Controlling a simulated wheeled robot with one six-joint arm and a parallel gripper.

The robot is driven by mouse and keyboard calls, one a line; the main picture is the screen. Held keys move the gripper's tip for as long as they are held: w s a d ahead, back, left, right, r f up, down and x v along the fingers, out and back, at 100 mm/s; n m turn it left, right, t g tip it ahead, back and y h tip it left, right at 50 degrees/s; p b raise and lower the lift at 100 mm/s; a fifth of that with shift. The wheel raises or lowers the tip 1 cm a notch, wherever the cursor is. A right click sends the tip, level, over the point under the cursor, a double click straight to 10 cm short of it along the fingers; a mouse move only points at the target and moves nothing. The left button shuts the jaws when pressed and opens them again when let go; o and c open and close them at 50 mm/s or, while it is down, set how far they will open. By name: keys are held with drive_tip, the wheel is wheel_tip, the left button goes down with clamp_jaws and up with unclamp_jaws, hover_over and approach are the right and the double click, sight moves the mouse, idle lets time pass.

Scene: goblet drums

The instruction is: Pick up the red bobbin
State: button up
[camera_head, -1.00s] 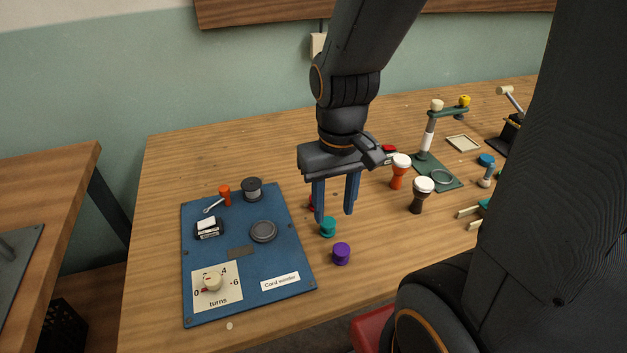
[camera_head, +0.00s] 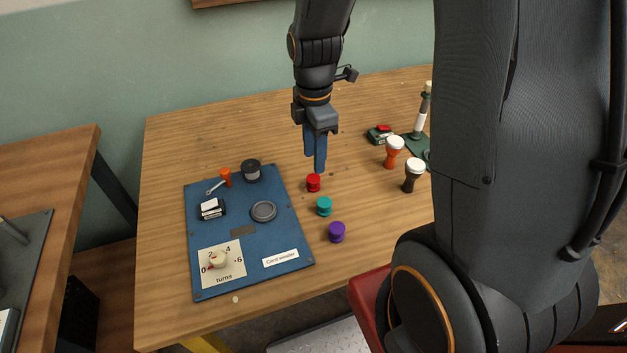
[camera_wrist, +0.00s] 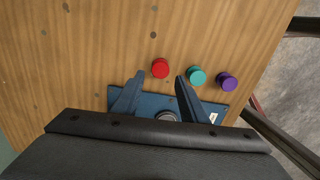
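The red bobbin (camera_head: 313,183) stands on the wooden table just right of the blue cord winder board (camera_head: 281,218). In the wrist view the red bobbin (camera_wrist: 160,68) lies ahead of the gap between my fingertips, apart from them. My gripper (camera_head: 315,168) is above the table, with its fingertips a little above and behind the red bobbin in the head view. In the wrist view my gripper (camera_wrist: 160,80) is open, with nothing between its fingers.
A teal bobbin (camera_head: 324,206) and a purple bobbin (camera_head: 337,232) stand in a row nearer the front edge. An orange goblet drum (camera_head: 394,152) and a black goblet drum (camera_head: 413,175) stand to the right. Bare table (camera_head: 360,210) lies between them.

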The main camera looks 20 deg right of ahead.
sight(313, 178)
drive_tip(key=shift+s+a+f+p, duration=0.15)
drive_tip(key=shift+f+p, duration=0.25)
drive_tip(key=shift+f, duration=1.5)
drive_tip(key=shift+w+a+f+p, duration=0.1)
drive_tip(key=shift+f+p, duration=0.25)
drive_tip(key=shift+f, duration=1.55)
drive_tip(key=shift+c, duration=0.4)
drive_tip(key=c, duration=0.8)
